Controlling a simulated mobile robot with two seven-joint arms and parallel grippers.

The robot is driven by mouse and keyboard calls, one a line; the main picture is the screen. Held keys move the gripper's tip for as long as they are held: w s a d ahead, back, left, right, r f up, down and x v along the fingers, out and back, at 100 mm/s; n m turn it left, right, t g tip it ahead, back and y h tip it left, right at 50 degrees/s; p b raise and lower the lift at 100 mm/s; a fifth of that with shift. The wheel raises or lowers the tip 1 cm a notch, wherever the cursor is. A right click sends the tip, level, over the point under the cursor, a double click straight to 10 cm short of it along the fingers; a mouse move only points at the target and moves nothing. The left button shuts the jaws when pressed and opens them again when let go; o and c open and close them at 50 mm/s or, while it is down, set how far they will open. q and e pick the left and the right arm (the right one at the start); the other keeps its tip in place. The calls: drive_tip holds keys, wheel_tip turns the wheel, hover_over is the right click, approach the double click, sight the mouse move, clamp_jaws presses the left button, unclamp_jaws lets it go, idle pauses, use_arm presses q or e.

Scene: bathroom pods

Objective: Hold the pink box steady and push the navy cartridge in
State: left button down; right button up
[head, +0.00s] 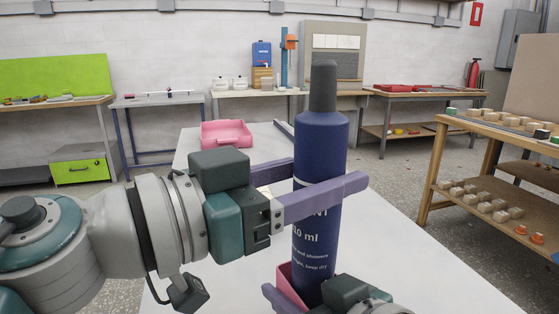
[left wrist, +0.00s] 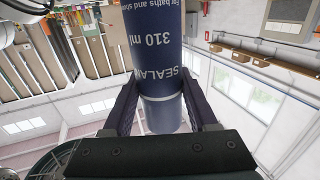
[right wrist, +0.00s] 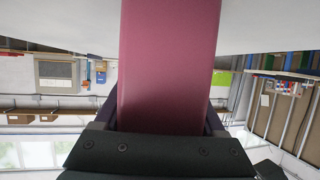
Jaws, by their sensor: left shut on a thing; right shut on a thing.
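The navy cartridge (head: 318,140) stands roughly upright with its dark grey nozzle on top. My left gripper (head: 328,188) is shut on it around the middle of its body. The left wrist view shows the cartridge (left wrist: 158,55) between both fingers. The pink box (head: 290,284) is at the bottom of the head view, mostly hidden behind the cartridge and my right gripper (head: 288,302). My right gripper is shut on the box, whose pink wall (right wrist: 168,65) fills the middle of the right wrist view. The cartridge's lower end is at the box; how deep it sits cannot be told.
The white table (head: 420,270) is clear to the right. A pink open tray (head: 226,134) lies at its far end beside a thin grey piece. A wooden rack with blocks (head: 490,205) stands off to the right. Benches line the back wall.

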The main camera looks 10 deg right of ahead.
use_arm(q)
drive_tip(key=shift+f, duration=1.15)
drive_tip(key=shift+c, duration=0.5)
unclamp_jaws()
drive_tip(key=shift+a, duration=0.1)
drive_tip(key=v, duration=1.2)
